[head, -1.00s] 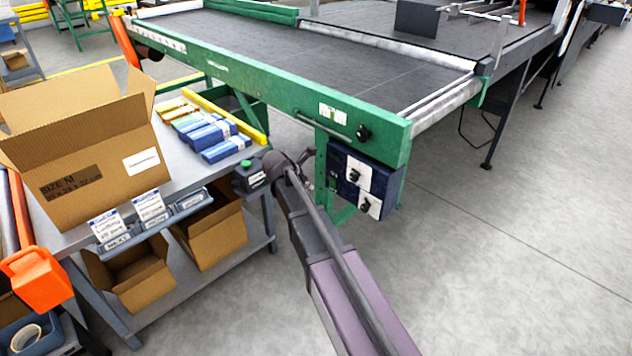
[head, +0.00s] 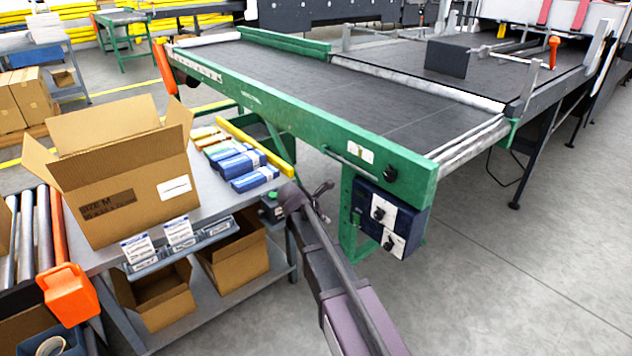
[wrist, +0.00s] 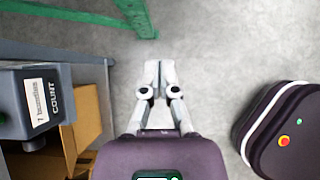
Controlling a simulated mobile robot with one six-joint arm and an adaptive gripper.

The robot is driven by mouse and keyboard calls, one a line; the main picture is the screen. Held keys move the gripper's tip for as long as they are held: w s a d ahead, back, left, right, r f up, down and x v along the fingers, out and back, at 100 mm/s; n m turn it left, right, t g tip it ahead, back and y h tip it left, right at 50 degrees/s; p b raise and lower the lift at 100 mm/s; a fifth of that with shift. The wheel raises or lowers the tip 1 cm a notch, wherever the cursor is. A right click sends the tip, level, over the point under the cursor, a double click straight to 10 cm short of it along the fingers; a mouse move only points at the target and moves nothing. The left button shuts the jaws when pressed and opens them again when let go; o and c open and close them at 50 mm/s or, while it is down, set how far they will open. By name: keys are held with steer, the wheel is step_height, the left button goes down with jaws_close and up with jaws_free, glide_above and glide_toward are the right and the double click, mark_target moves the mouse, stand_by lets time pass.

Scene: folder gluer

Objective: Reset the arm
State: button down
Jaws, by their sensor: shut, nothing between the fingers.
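My arm reaches up from the bottom of the head view, past the right end of the grey bench (head: 215,300). My gripper (wrist: 159,66) points down over bare floor in the wrist view, its fingers shut together with nothing between them. In the head view the gripper itself is mostly hidden behind my wrist. A grey counter box (head: 271,208) with a green button sits on the bench corner beside my wrist. It also shows at the left of the wrist view (wrist: 40,103), apart from the fingers.
A green-framed conveyor (head: 300,130) with a dark control box (head: 390,217) stands just beyond my arm. An open cardboard box (head: 130,190) and several blue bundles (head: 240,165) lie on the bench. Cartons (head: 235,255) fill its lower shelf. Floor at the right is clear.

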steer(key=s+d+f+m+g+y, duration=0.2)
steer(key=s+d+m+y, duration=0.15)
steer(key=s+m, duration=0.9)
steer(key=s+d+f+m+g+y, duration=0.1)
steer(key=s+d+m+g+y, duration=0.3)
steer(key=s+m, duration=0.8)
step_height(320, 180, up, 30)
steer(key=w+t+h+p, duration=0.1)
steer(key=p, duration=3)
steer(key=shift+d+t, duration=0.3)
steer(key=shift+d, duration=0.1)
steer(key=shift+w+f+m, duration=0.1)
steer(key=shift+f+m, duration=0.05)
steer(key=shift+m, duration=0.1)
